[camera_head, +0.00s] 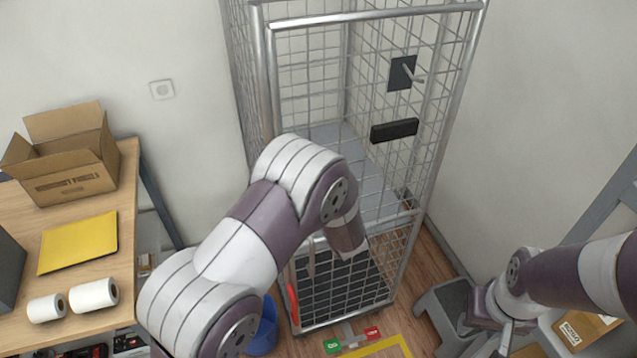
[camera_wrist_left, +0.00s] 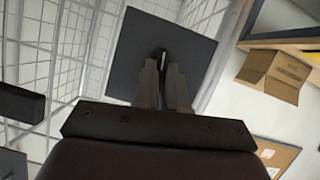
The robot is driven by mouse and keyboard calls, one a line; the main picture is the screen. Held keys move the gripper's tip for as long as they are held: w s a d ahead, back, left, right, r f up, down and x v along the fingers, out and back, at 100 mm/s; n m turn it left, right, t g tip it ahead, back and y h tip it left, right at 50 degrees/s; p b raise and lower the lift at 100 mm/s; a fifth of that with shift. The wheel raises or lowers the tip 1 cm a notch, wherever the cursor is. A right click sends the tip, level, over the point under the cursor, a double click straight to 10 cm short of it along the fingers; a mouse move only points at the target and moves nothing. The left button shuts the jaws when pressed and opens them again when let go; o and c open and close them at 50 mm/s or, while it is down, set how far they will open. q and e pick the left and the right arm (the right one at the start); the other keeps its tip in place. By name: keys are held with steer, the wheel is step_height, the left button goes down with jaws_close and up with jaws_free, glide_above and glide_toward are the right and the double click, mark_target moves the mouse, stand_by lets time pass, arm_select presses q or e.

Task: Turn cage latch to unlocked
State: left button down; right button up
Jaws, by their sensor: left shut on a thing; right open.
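The wire cage (camera_head: 277,80) stands in the middle of the head view. A dark plate with a short metal lever (camera_head: 413,75) is on its mesh at the upper right. In the head view my left arm crosses in front of the cage and its gripper is hidden. In the left wrist view my left gripper (camera_wrist_left: 163,68) is shut on a dark latch handle, with a dark square plate (camera_wrist_left: 198,58) behind. I cannot tell whether this is the same plate. The handle's turn is hard to read. My right gripper (camera_head: 500,343) is open at the lower right, away from the cage.
A black bar (camera_head: 394,130) sits below the levered plate. Green (camera_head: 332,346) and red (camera_head: 373,333) tabs are at the cage's foot. A grey stool (camera_head: 440,305) stands right of it, a blue bin (camera_head: 265,335) left. A table (camera_head: 75,222) with an open box (camera_head: 70,170) is at left.

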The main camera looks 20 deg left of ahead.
arm_select(q)
steer(key=shift+w+r+m+g+y+p, duration=0.15)
steer(key=shift+m+g+y+p, duration=0.25)
steer(key=shift+m+p, duration=0.45)
steer(key=c, duration=1.2)
jaws_free()
steer(key=shift+d, duration=0.1)
steer(key=b+v, duration=0.3)
steer(key=v, duration=0.9)
steer(key=shift+s+d, duration=0.2)
steer(key=shift+s, duration=0.15)
